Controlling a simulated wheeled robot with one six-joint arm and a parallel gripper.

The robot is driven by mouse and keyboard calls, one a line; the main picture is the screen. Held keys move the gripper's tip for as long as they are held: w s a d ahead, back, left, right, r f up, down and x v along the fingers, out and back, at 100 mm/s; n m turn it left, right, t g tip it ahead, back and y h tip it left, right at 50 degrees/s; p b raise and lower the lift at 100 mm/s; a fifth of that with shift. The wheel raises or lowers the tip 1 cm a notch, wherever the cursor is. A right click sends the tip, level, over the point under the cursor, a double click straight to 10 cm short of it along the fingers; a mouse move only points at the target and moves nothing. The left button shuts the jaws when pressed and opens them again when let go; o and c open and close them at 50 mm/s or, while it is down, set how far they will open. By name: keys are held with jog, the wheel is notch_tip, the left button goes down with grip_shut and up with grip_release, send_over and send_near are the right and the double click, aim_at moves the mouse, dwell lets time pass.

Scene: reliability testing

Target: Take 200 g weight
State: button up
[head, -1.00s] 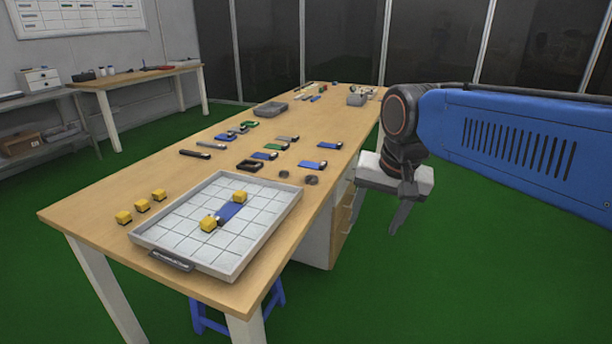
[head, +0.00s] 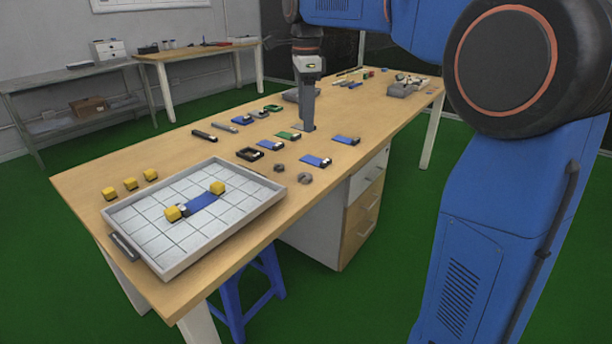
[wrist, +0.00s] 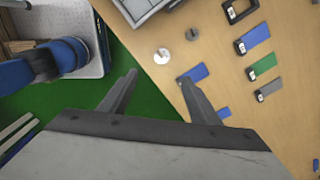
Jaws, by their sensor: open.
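Two small round grey pieces that look like weights lie on the table beside the tray. One (head: 279,167) is a little farther left, the other (head: 305,178) nearer the table's right edge. Both also show in the wrist view, one (wrist: 162,56) just beyond my fingertips and one (wrist: 192,34) farther up. No marking is readable, so I cannot tell which is 200 g. My gripper (head: 308,127) is open and points down over the table, behind the round pieces in the head view. In the wrist view its fingers (wrist: 158,76) are apart with nothing between them.
A white gridded tray (head: 250,213) holds a blue strip (head: 202,203) and two yellow cubes. Several blue and green flat devices (head: 315,160) lie near my gripper. More yellow cubes (head: 130,184) sit left of the tray. A blue stool (head: 255,290) stands below.

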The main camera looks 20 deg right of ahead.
send_near(305, 178)
jog(key=f, duration=0.5)
jog(key=w+f, duration=0.1)
jog(key=f, duration=0.2)
jog(key=shift+d, duration=0.15)
dwell(0.4)
jog(key=c, duration=1.3)
jog(key=shift+r, duration=0.1)
